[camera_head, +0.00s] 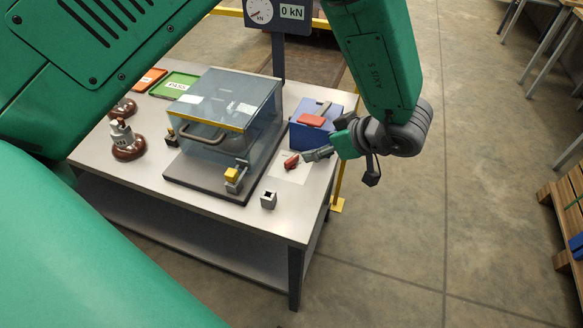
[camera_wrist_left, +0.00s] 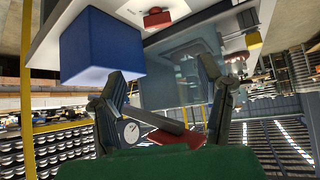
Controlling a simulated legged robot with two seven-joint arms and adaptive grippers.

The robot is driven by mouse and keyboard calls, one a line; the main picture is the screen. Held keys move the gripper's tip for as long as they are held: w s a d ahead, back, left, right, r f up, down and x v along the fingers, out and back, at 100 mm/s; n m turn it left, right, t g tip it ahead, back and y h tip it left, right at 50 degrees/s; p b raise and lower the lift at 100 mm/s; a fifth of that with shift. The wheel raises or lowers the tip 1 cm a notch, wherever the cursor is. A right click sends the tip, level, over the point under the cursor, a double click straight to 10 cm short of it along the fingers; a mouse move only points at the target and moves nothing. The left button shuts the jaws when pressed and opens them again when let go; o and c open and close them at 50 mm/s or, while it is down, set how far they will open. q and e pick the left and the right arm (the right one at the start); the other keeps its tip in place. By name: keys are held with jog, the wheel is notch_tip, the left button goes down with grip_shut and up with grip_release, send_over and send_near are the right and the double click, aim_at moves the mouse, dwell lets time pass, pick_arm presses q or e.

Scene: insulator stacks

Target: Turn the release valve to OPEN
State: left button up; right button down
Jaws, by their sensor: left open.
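A small red-handled piece (camera_head: 291,162), which looks like the release valve, stands on a white label plate at the table's right side. The wrist view shows a red knob (camera_wrist_left: 157,18) on a white patch at the top edge. My left gripper (camera_head: 318,154) is just right of the red handle in the head view, its tips near it; contact cannot be told. In the wrist view its two fingers (camera_wrist_left: 162,68) are spread, with the knob beyond them. A red piece (camera_wrist_left: 170,137) and grey bar show between the fingers, not clearly gripped. My right gripper is out of view.
A blue box (camera_head: 310,137) with a red and grey piece on top stands close behind the gripper; the wrist view shows it too (camera_wrist_left: 100,45). Left is a clear-covered chamber (camera_head: 222,105). A gauge panel (camera_head: 279,14) reads 0 kN. Brown insulators (camera_head: 128,148) stand farther left.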

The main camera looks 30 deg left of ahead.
aim_at(292, 159)
pick_arm(q)
jog(key=x, duration=0.4)
jog(key=b+x, duration=0.1)
jog(key=x, duration=0.4)
jog(key=d+f+x, duration=0.1)
jog(key=x, duration=0.3)
jog(key=shift+a+f, duration=0.35)
jog(key=shift+f, duration=0.05)
jog(key=shift+w+f, duration=0.1)
jog(key=shift+f, duration=0.05)
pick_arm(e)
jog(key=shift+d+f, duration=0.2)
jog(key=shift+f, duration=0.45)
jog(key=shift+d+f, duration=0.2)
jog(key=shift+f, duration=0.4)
pick_arm(q)
jog(key=shift+a, duration=0.15)
jog(key=c, duration=1.2)
jog(key=shift+o, duration=0.3)
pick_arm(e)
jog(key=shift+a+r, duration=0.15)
